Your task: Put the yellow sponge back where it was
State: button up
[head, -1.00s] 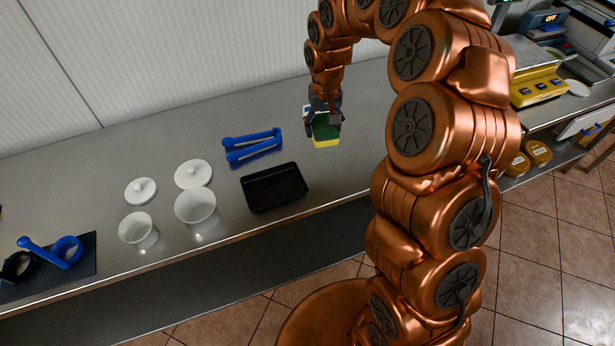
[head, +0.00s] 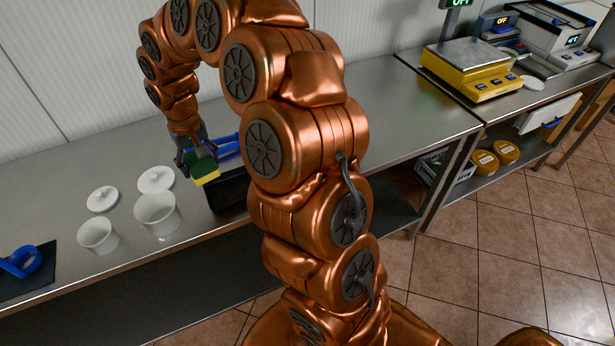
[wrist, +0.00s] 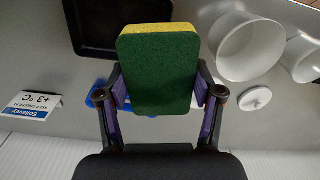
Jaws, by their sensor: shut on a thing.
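The yellow sponge (head: 206,177) has a green scouring side. My gripper (head: 197,156) is shut on it and holds it above the steel counter. In the head view it overlaps the left edge of the black tray (head: 227,200), which my arm partly hides. In the wrist view the sponge (wrist: 158,70) sits between the two fingers of my gripper (wrist: 160,90), green face towards the camera and a yellow strip at the top. The black tray (wrist: 88,30) lies beyond it at upper left.
White tubs (head: 157,212) (head: 97,235) and white lids (head: 156,179) (head: 103,198) stand left of the sponge. Blue tongs (head: 228,146) lie behind the tray. A yellow scale (head: 470,70) stands on the right counter. A price card (wrist: 32,106) shows in the wrist view.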

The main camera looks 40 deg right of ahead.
jog(key=s+d+f+m+b, duration=0.3)
jog(key=s+d+f+b, duration=0.1)
jog(key=s+d+b, duration=0.4)
jog(key=s+d+f+m+b, duration=0.4)
jog(key=s+d+b, duration=0.1)
jog(key=s+b, duration=0.5)
jog(key=w+d, duration=0.2)
jog(key=d, duration=0.2)
jog(key=w+d+p, duration=0.1)
jog(key=w+d, duration=0.1)
jog(key=d, duration=0.3)
jog(key=w+d+f+p, duration=0.1)
jog(key=w+d, duration=0.1)
jog(key=d, duration=0.3)
jog(key=shift+w+d+f, duration=0.1)
jog(key=shift+w+d, duration=0.15)
jog(key=shift+w, duration=0.1)
jog(key=shift+d+f+p, duration=0.1)
jog(key=shift+d+p, duration=0.05)
jog(key=shift+p, duration=0.2)
jog(key=shift+f+p, duration=0.3)
jog(key=shift+f, duration=1.4)
jog(key=shift+f, duration=0.2)
jog(key=o, duration=0.7)
jog(key=shift+r, duration=0.1)
jog(key=shift+o, duration=0.2)
